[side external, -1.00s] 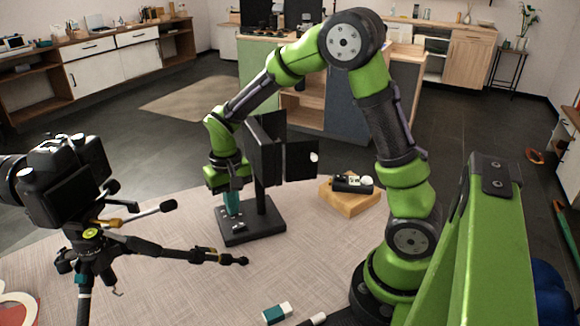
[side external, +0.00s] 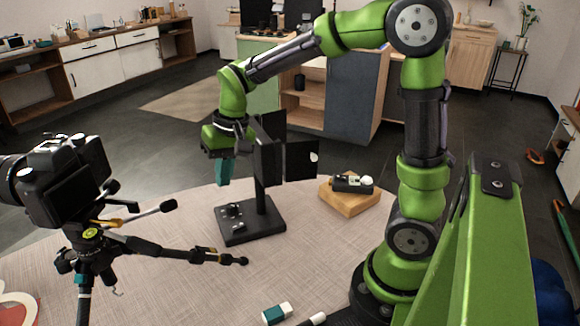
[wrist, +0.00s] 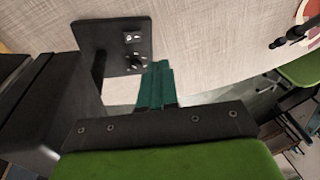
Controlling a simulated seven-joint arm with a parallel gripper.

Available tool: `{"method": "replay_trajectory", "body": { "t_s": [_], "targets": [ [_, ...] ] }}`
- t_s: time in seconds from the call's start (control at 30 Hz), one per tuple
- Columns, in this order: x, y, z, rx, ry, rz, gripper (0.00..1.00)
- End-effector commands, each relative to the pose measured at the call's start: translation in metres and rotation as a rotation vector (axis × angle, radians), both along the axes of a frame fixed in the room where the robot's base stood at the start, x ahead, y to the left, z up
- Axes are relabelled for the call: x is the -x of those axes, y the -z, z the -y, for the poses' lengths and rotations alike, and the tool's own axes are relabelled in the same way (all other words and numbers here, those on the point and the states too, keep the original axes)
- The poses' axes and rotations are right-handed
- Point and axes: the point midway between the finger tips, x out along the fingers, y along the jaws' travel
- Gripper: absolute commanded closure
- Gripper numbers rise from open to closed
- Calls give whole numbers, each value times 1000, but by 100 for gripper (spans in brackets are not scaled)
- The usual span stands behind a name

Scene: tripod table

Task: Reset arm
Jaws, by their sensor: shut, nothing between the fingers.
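My gripper (side external: 224,171) has teal fingers and is shut with nothing between them. In the side view it hangs pointing down, above the left part of a black stand's base (side external: 252,230) and apart from it. The stand has an upright post and black flaps (side external: 300,160) just right of my gripper. In the wrist view my teal fingers (wrist: 156,86) point toward the table. The stand's base (wrist: 112,42), with small switches or knobs on it, lies beyond them to the left.
A camera on a tripod (side external: 68,190) stands at the left. A wooden block (side external: 348,200) with a small black device (side external: 352,184) on it sits right of the stand. A teal-and-white eraser-like block (side external: 277,314) lies at the front. The table's middle is clear.

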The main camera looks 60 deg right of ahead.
Motion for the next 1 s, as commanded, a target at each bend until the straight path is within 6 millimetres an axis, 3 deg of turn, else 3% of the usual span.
{"method": "replay_trajectory", "body": {
  "t_s": [0.03, 0.1, 0.23, 0.4, 0.53, 0.7, 1.0],
  "targets": [
    [6, -25, -6, -31, -7, 70, 100],
    [17, -54, -15, -74, -21, 154, 100],
    [53, -89, -26, -110, -55, 292, 100],
    [107, -84, -26, -62, -95, 390, 100],
    [132, -73, -24, -25, -113, 434, 100],
    [143, -65, -23, -2, -123, 456, 100],
    [144, -65, -23, -2, -123, 456, 100]
  ]
}}
